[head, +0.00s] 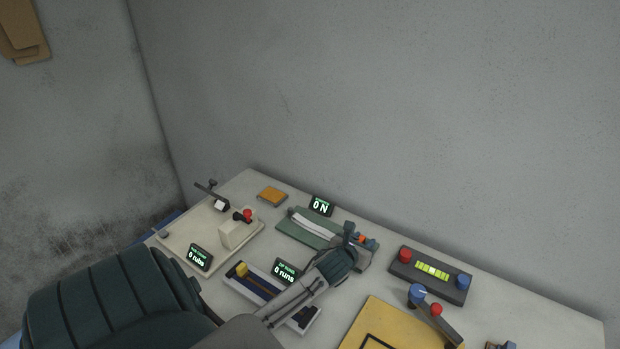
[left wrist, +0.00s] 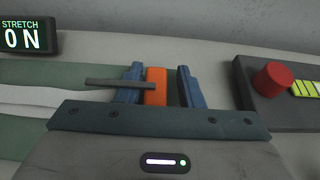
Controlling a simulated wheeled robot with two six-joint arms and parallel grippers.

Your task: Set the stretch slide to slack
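The stretch slide is an orange block (left wrist: 156,87) at the right end of a green board with a white strip (head: 312,227); it also shows as a small orange spot in the head view (head: 362,238). A grey bar (left wrist: 118,84) crosses in front of the left finger towards the block. The stretch display (left wrist: 26,38) reads 0 N. My left gripper (left wrist: 160,86) is open, its blue fingers on either side of the block. A gap shows on the right; whether the left finger touches is unclear. My right gripper is not in view.
Right of the board stands a dark box (head: 430,275) with a red knob, a blue knob and lit bars. A yellow panel (head: 378,322) with a lever is in front. A cream fixture (head: 238,234) and a rail with a yellow block (head: 241,270) lie left. A wall closes the back.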

